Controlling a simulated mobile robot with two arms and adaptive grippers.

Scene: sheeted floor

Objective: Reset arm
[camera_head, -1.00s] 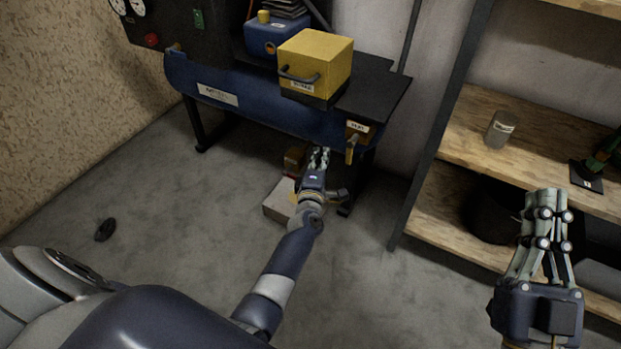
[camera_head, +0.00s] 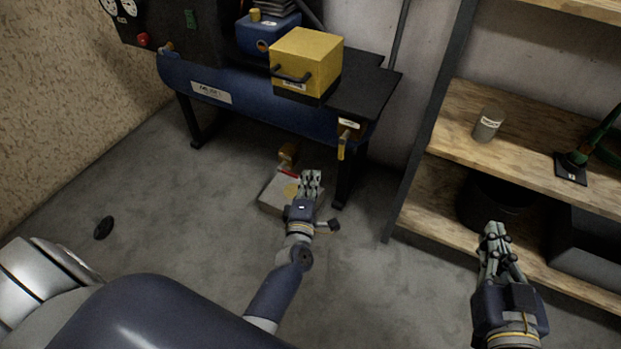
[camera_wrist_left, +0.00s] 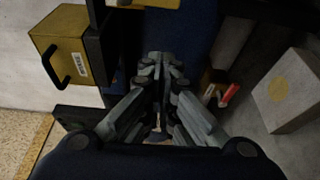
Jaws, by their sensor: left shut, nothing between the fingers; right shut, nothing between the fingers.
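My left gripper (camera_head: 311,180) is shut and empty in the head view. It is in front of the blue workbench and appears over a pale box on the floor. The left wrist view shows its fingers (camera_wrist_left: 162,62) closed together. My right gripper (camera_head: 493,232) is shut and empty at the lower right, in front of the wooden shelf.
A blue workbench (camera_head: 262,116) carries a yellow box (camera_head: 305,58). A pale box (camera_head: 271,197) lies on the floor with a red-handled item (camera_head: 287,172) behind it. A wooden shelf (camera_head: 455,150) holds a can (camera_head: 488,125). A black disc (camera_head: 103,228) lies on open floor at left.

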